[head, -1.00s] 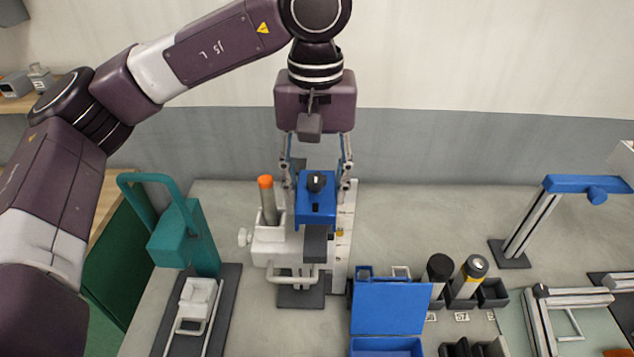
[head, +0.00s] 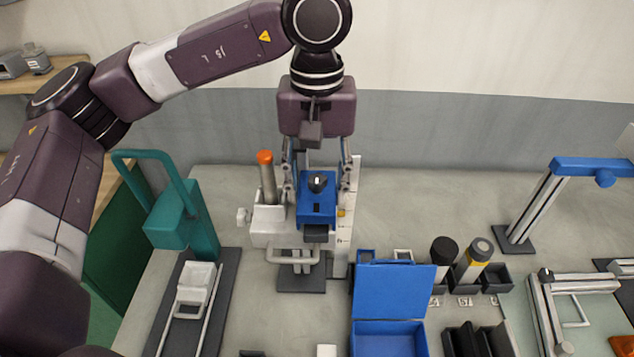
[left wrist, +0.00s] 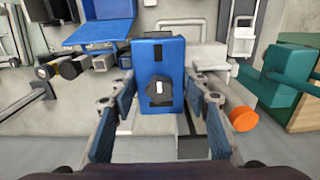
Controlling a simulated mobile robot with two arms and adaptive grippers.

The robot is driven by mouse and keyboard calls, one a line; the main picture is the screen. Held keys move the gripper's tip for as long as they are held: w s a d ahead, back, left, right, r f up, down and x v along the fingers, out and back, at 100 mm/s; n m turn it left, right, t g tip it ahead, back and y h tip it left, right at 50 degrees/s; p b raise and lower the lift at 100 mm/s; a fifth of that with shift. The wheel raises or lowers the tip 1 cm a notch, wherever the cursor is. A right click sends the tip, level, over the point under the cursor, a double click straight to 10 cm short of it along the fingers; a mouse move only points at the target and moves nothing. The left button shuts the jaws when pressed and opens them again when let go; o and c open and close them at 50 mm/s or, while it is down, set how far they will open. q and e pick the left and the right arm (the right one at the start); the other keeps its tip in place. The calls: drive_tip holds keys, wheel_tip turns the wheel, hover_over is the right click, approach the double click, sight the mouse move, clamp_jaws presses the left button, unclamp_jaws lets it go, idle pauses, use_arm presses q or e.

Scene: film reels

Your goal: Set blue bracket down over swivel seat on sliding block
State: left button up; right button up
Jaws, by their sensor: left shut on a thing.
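The blue bracket (head: 315,207), a box shape with a dark knob on top, is held by my left gripper (head: 317,186), whose fingers lie along its two sides. In the left wrist view the blue bracket (left wrist: 172,100) sits between the fingertips (left wrist: 160,84). The pale sliding block (head: 268,236) stands on an upright stand, just left of and below the bracket. A dark piece (head: 316,234) shows under the bracket's front edge; I cannot tell whether the bracket touches it. The swivel seat is not clearly visible. My right gripper is not in view.
An orange-topped post (head: 267,180) rises close to the left of my gripper. A white scale column (head: 344,235) stands at its right. A teal handled fixture (head: 178,220) is further left. A blue open case (head: 392,300) stands in front right. Table space behind right is clear.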

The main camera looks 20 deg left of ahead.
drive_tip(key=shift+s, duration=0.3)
use_arm(q)
drive_tip(key=shift+b, duration=0.5)
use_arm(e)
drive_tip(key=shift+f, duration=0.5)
